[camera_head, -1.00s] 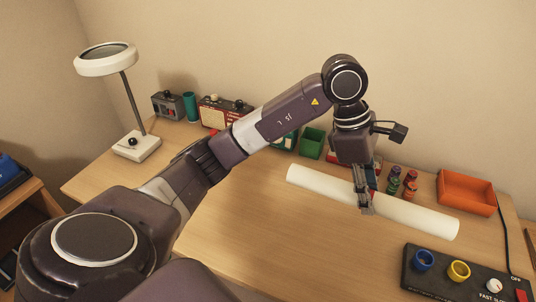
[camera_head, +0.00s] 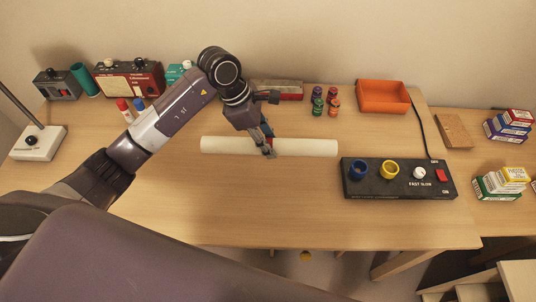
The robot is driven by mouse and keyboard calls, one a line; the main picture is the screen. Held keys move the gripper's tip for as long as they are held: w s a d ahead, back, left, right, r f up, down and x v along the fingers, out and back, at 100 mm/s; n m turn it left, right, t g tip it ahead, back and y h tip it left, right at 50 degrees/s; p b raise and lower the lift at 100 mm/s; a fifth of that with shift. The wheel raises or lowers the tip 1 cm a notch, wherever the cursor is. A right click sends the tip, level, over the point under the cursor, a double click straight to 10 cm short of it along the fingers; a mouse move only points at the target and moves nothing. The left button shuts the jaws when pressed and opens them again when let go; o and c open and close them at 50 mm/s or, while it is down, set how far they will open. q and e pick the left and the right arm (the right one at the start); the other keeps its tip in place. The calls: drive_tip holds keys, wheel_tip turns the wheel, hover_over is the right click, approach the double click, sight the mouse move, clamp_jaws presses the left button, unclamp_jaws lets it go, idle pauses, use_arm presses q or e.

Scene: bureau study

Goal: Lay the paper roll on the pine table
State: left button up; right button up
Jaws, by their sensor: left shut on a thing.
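The paper roll (camera_head: 310,147) is a long white cylinder lying level, left to right, over the middle of a light wooden table (camera_head: 290,205). My left gripper (camera_head: 268,151) reaches in from above and is shut on the roll near its middle. The fingers hide a short piece of the roll. I cannot tell whether the roll touches the table top or is held just above it. A second light wooden surface (camera_head: 490,215) adjoins on the right; I cannot tell which one is the pine table. My right gripper is not in view.
A black control box (camera_head: 400,190) stands right of the roll. Several small bottles (camera_head: 318,107) and an orange tray (camera_head: 383,97) stand behind it. A lamp base (camera_head: 38,143) is at far left. Stacked small boxes (camera_head: 497,185) lie at right. The table front is clear.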

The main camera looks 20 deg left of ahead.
use_arm(q)
wheel_tip(320, 180, down, 3)
drive_tip(key=shift+d+r, duration=0.1)
drive_tip(key=shift+r, duration=0.1)
drive_tip(key=shift+f, duration=0.55)
wheel_tip(320, 180, down, 3)
drive_tip(key=shift+f+p, duration=0.2)
drive_tip(key=shift+p, duration=0.2)
drive_tip(key=shift+f, duration=0.15)
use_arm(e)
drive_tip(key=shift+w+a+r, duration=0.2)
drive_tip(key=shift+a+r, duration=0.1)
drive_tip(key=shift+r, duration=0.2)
use_arm(q)
drive_tip(key=shift+f, duration=0.1)
drive_tip(key=o, duration=1.2)
drive_tip(key=shift+c, duration=0.2)
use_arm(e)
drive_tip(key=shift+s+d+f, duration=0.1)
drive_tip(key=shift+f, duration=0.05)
